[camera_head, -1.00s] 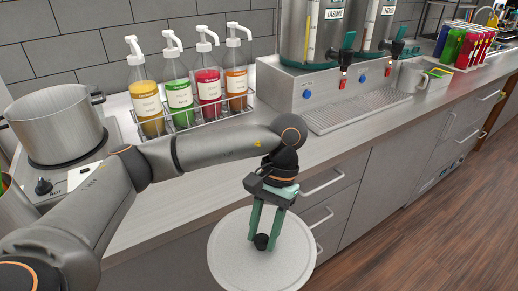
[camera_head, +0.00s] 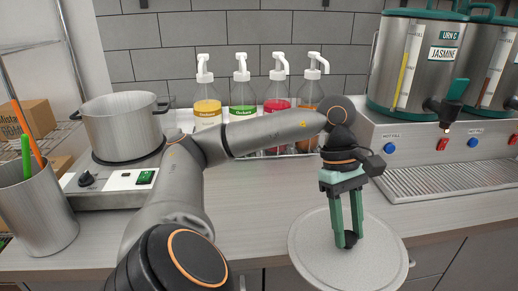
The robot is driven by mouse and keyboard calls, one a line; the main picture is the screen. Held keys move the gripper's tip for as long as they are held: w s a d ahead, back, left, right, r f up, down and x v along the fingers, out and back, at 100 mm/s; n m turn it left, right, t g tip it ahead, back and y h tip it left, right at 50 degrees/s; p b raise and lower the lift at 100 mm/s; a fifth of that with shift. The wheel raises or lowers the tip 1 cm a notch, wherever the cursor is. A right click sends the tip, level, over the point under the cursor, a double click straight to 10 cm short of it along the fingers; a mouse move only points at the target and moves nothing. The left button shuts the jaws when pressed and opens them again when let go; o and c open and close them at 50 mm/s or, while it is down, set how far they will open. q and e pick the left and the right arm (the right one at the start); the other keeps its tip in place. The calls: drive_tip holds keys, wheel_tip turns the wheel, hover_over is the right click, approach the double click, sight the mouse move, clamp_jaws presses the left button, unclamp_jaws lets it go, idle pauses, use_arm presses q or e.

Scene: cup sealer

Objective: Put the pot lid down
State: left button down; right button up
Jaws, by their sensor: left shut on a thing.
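The pot lid (camera_head: 320,255) is a round, pale grey disc with a dark knob at its middle. My left gripper (camera_head: 346,238) points down and is shut on the lid's knob. The lid appears near the counter's front edge; whether it touches the counter cannot be told. The open pot (camera_head: 126,128) stands on the burner at the left, with no lid on it. My right gripper is not in view.
The burner unit (camera_head: 112,192) has a dark knob and a green-lit switch. Several pump bottles (camera_head: 243,98) stand in a rack behind my left arm. A metal canister (camera_head: 36,212) with utensils is at the left. Urns (camera_head: 418,62) stand at the right. The counter (camera_head: 250,205) is clear in the middle.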

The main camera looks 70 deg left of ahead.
sight(330, 235)
use_arm(q)
drive_tip(key=a+r+n, duration=0.1)
drive_tip(key=s+n+t, duration=0.1)
drive_tip(key=n, duration=0.1)
drive_tip(key=a+r+n+b, duration=0.1)
drive_tip(key=shift+s+a+r+n+t+y, duration=0.3)
drive_tip(key=shift+n+t+y, duration=0.1)
drive_tip(key=r+n, duration=0.1)
drive_tip(key=s+a+n+t, duration=0.1)
drive_tip(key=shift+r+n+y+b, duration=0.3)
drive_tip(key=shift+r+n+b, duration=0.05)
drive_tip(key=shift+r+n, duration=0.05)
drive_tip(key=shift+s+r+n+t, duration=0.3)
drive_tip(key=shift+r+n, duration=0.35)
drive_tip(key=shift+n, duration=0.25)
drive_tip(key=shift+r+b, duration=0.1)
drive_tip(key=shift+b, duration=0.2)
drive_tip(key=shift+r+n, duration=0.1)
drive_tip(key=shift+n, duration=0.2)
drive_tip(key=shift+s+r+n+y, duration=0.2)
drive_tip(key=shift+n+y, duration=0.1)
drive_tip(key=shift+n, duration=0.1)
